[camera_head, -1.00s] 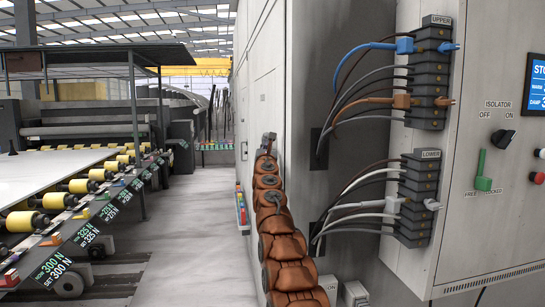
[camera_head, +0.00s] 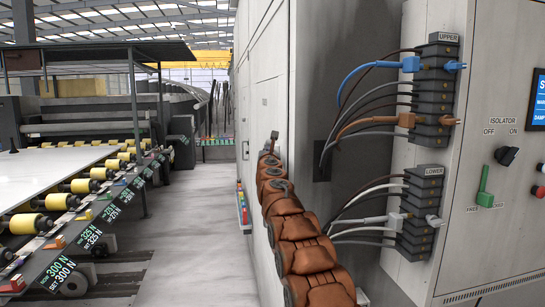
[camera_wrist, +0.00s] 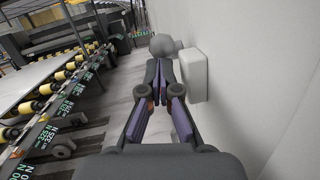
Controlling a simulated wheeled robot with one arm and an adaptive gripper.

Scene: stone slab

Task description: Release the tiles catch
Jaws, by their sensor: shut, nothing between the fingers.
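No part in view is marked as a tiles catch. A green lever (camera_head: 485,187) stands upright on the grey cabinet at the right, with "FREE" readable below its left side. My gripper (camera_wrist: 161,76) shows in the wrist view with its fingers together and nothing seen between them. Just past the fingertips is a rounded grey knob-like part (camera_wrist: 163,46), close to a pale box (camera_wrist: 193,75) on the wall. I cannot tell whether the fingers touch the knob. In the head view, my brown arm reaches away along the wall, and the fingers cannot be made out.
An upper terminal block (camera_head: 437,90) and a lower one (camera_head: 424,205) carry several cables beside the arm. A black isolator switch (camera_head: 507,156) and a red button (camera_head: 537,191) are on the cabinet. A roller conveyor (camera_head: 60,200) runs at the left, with clear floor (camera_head: 195,230) between.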

